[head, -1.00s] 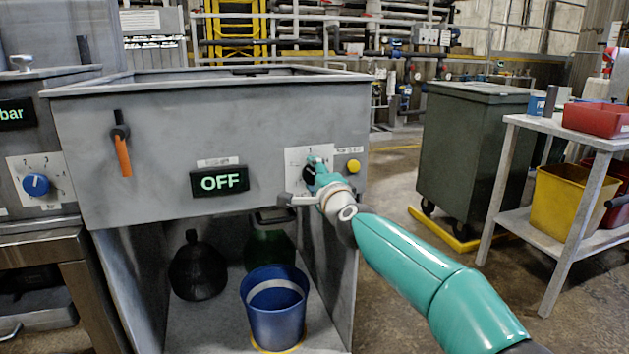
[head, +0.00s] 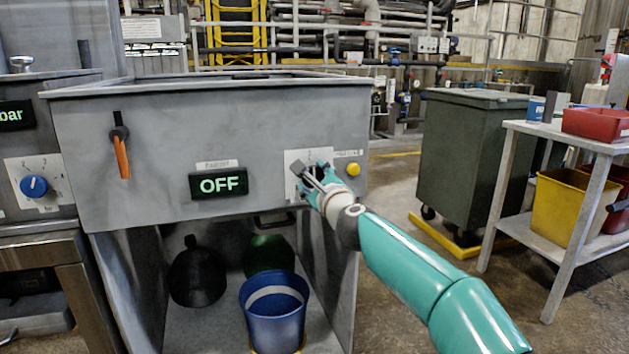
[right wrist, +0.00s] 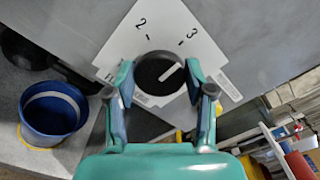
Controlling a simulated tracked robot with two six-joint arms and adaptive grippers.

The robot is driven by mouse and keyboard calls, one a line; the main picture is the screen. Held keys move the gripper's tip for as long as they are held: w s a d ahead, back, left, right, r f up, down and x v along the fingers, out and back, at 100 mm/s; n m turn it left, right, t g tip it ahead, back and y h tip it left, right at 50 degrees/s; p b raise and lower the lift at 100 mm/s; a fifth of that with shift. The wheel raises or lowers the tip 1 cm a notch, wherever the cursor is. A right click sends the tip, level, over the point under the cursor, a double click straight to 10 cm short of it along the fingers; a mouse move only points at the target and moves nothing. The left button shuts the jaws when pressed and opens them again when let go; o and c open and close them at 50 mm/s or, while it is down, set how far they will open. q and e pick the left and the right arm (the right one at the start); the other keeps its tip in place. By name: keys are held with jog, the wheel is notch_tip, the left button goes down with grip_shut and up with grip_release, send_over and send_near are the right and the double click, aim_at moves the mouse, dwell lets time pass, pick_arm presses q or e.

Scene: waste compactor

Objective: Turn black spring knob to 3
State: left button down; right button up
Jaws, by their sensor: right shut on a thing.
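The black knob (right wrist: 150,73) is a round dial on a white plate (right wrist: 195,60) marked 2 and 3, seen in the right wrist view. Its white pointer line slants up and right, toward the side of the plate with the 3. My right gripper (right wrist: 160,97) is shut on the knob, one finger on each side. In the head view, my right gripper (head: 311,178) is at the dial plate (head: 296,157) on the grey panel's right side and hides most of the knob. My left gripper is not in view.
Left of the knob, a display (head: 219,184) reads OFF. A yellow button (head: 353,170) sits close to the right of the dial. An orange-handled lever (head: 122,158) and a blue knob (head: 34,186) are farther left. A blue bucket (head: 273,312) stands below.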

jog(key=shift+w+d+f, duration=0.1)
jog(key=shift+f, duration=0.4)
jog(key=o, duration=1.1)
jog(key=shift+o, duration=0.2)
jog(key=shift+r, duration=0.25)
jog(key=v, duration=0.7)
jog(key=shift+s, duration=0.2)
jog(key=shift+c, duration=0.2)
